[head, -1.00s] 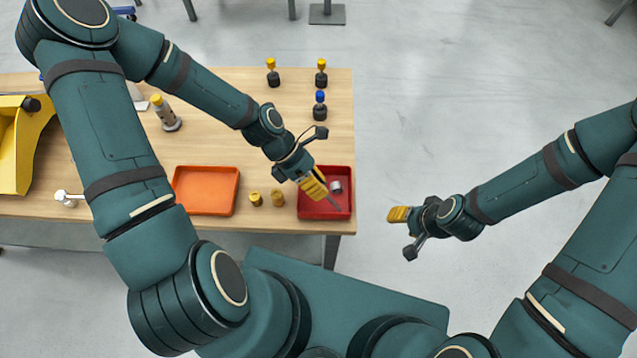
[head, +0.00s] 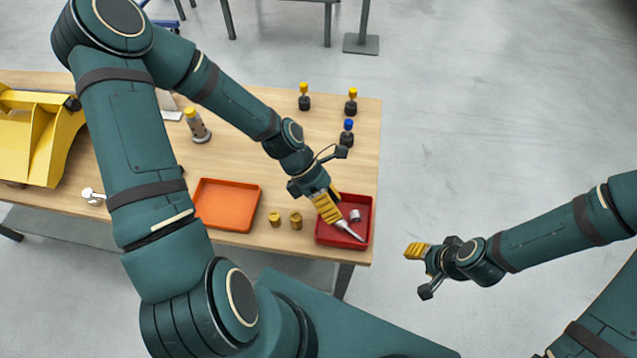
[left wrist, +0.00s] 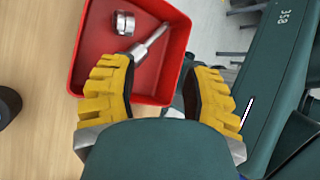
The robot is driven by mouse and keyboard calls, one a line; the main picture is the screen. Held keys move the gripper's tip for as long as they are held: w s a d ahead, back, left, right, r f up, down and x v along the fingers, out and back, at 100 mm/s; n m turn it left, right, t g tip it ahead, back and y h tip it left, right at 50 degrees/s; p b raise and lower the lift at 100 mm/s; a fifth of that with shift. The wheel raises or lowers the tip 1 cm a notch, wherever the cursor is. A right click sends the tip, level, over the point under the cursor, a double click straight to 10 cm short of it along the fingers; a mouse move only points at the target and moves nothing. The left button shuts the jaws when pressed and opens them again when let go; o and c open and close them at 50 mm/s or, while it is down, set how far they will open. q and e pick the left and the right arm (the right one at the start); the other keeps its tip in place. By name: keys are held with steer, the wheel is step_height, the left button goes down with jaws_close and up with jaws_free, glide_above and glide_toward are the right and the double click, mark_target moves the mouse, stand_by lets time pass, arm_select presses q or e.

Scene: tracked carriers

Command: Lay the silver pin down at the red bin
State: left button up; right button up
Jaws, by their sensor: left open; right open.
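The silver pin (head: 350,232) lies slanted inside the red bin (head: 371,222) at the table's front right corner. In the left wrist view the pin (left wrist: 150,42) is within the bin's walls (left wrist: 172,72), just ahead of my left gripper. My left gripper (head: 328,208) reaches over the bin's left side. In the left wrist view its yellow fingers (left wrist: 155,92) are wide apart, with nothing gripped between them. My right gripper (head: 415,250) is open and empty, right of the table and away from the bin.
A short silver cylinder (head: 354,215) is also in the bin. Two brass pieces (head: 275,219) (head: 296,220) stand between the bin and an orange tray (head: 228,228). Several dark-based posts stand behind the bin, one blue-topped (head: 348,132). A yellow holder (head: 40,135) is at far left.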

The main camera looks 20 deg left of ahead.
arm_select(q)
steer(key=v, duration=0.9)
steer(key=shift+a+r, duration=0.15)
arm_select(e)
steer(key=shift+s, duration=0.1)
